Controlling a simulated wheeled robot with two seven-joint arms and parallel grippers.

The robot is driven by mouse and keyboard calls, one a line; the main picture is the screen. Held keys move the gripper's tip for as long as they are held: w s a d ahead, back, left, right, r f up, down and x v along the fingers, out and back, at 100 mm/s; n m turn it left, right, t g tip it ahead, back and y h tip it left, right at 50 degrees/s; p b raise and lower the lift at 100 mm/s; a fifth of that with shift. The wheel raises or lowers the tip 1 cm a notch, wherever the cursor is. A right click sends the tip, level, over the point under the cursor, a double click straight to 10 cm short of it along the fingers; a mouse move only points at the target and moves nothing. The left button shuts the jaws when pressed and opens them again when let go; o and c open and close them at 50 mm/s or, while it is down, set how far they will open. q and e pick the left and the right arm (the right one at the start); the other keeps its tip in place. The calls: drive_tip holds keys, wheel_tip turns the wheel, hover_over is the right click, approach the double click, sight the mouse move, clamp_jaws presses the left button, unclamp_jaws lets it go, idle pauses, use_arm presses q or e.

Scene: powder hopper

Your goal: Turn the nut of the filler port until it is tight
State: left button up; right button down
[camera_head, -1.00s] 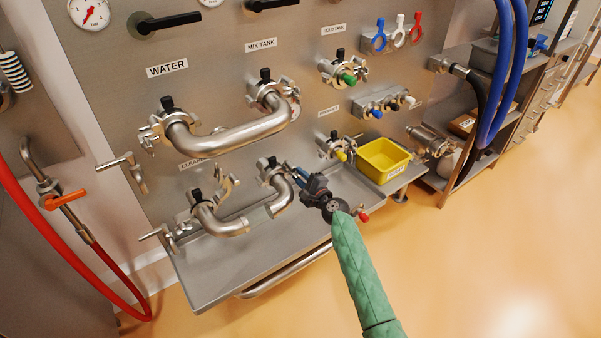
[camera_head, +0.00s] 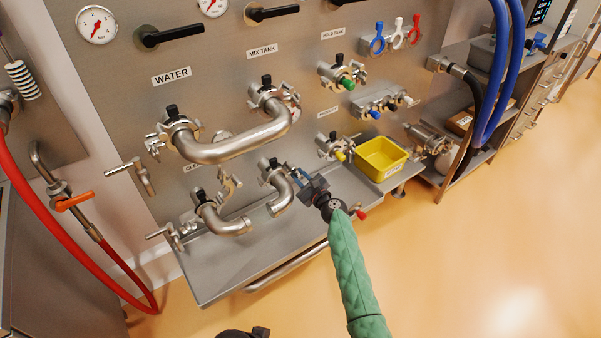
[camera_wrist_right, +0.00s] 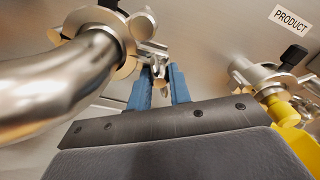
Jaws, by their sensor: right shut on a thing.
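My right gripper (camera_head: 296,172) reaches in from the lower right on its green arm, at the lower middle port of the steel panel. In the right wrist view its two blue fingers (camera_wrist_right: 160,88) are shut on a small metal nut (camera_wrist_right: 157,70) at the clamp of that port. The clamp (camera_wrist_right: 145,25) sits around the joint with a bent steel pipe (camera_wrist_right: 55,90), which also shows in the head view (camera_head: 283,196). The fingers hide part of the nut, and its tightness cannot be seen. My left gripper is not recognisable in either view.
A U-shaped pipe (camera_head: 240,145) crosses above the gripper. Another bend (camera_head: 222,222) is at lower left. The yellow-capped port (camera_head: 338,150) and yellow bin (camera_head: 383,158) are close on the right. A steel tray (camera_head: 235,265) lies below. The floor at right is clear.

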drive_tip(key=shift+a+r+m+p, duration=0.1)
drive_tip(key=shift+r+m+p, duration=0.4)
drive_tip(key=shift+m+p, duration=0.4)
drive_tip(key=shift+w+f+m, duration=0.1)
drive_tip(key=shift+m, duration=0.6)
drive_tip(key=shift+f, duration=0.1)
